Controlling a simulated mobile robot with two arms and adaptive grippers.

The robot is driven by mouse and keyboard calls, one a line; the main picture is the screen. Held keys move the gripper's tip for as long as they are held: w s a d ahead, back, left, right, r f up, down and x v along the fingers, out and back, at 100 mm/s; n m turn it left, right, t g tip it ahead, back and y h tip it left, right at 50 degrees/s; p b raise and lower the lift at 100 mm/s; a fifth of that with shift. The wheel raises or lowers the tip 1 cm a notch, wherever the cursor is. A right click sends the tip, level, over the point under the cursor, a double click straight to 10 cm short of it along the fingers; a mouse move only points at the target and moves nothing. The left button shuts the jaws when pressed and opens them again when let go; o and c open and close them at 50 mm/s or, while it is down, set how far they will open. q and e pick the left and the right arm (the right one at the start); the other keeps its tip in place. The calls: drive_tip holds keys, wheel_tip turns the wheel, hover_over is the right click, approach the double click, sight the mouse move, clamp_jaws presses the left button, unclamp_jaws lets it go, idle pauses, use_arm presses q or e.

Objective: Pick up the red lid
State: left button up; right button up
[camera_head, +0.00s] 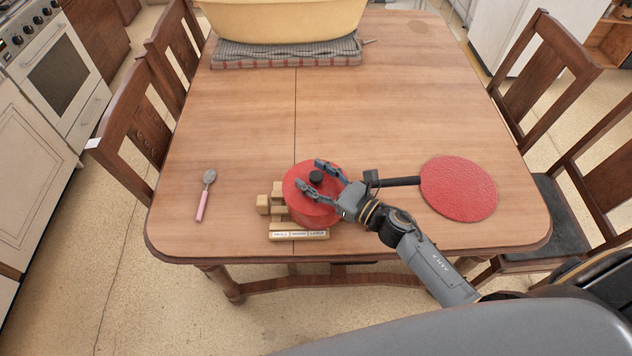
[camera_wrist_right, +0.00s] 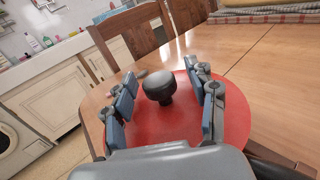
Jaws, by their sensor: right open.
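The red lid (camera_head: 299,183) is round with a black knob (camera_head: 316,177) on top. What lies directly under the lid is mostly hidden. My left gripper is not in view.
A wooden block piece with labels (camera_head: 299,235) shows at the lid's front and left. A red round paddle-like item (camera_head: 458,188) lies to the right, its black handle near my right wrist. A pink spoon (camera_head: 204,195) lies left. A yellow basin (camera_head: 285,20) stands at the back. The table middle (camera_head: 370,100) is clear.

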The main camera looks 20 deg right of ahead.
clamp_jaws()
drive_tip(key=shift+r, duration=0.1)
drive_tip(key=shift+r, duration=0.5)
drive_tip(key=s+a+r, duration=0.3)
drive_tip(key=s+r, duration=0.8)
drive_tip(key=s, duration=0.2)
drive_tip(key=shift+s+a+r, duration=0.25)
drive_tip(key=shift+s+r, duration=0.1)
drive_tip(key=shift+r, duration=0.05)
